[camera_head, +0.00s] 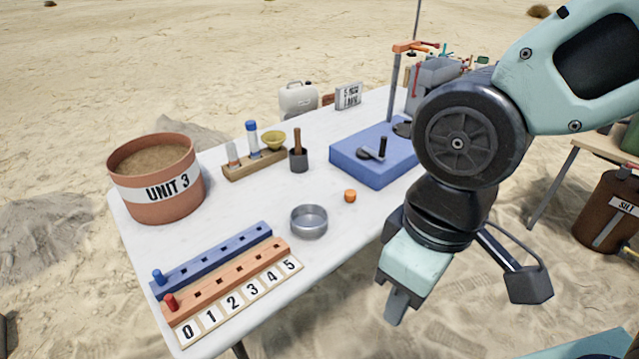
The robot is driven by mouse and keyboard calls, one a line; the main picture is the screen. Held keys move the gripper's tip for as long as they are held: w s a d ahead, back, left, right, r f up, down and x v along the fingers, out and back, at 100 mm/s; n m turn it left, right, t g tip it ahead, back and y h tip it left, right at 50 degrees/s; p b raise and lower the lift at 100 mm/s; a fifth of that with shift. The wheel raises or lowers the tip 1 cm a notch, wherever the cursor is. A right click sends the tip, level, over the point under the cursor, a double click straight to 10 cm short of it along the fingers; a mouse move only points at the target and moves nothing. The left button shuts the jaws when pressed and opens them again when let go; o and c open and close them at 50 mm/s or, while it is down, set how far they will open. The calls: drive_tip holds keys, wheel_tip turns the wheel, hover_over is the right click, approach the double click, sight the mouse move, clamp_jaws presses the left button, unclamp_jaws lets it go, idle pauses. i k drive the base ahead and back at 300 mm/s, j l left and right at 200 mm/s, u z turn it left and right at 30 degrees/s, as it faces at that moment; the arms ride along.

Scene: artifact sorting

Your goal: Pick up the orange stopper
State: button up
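The orange stopper (350,196) is a small round piece lying on the white table (240,209). It sits to the right of a grey metal dish and in front of a blue block. My gripper (396,306) hangs to the right of and nearer than the stopper in the picture, past the table's front edge and apart from it. Only one finger shows clearly, pointing down. Its other finger is hidden, so its opening cannot be seen. Nothing shows in it.
A grey dish (309,221) is left of the stopper and a blue block (375,153) behind it. A mortar with pestle (298,158), a tube rack (253,163), a UNIT 3 bucket (157,178) and peg strips (228,279) stand farther left.

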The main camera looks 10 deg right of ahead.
sight(350, 194)
drive_tip(key=i+j+z, duration=0.2)
drive_tip(key=i, duration=0.3)
drive_tip(key=i+j+z, duration=0.1)
drive_tip(key=i+z, duration=0.15)
drive_tip(key=i, duration=0.3)
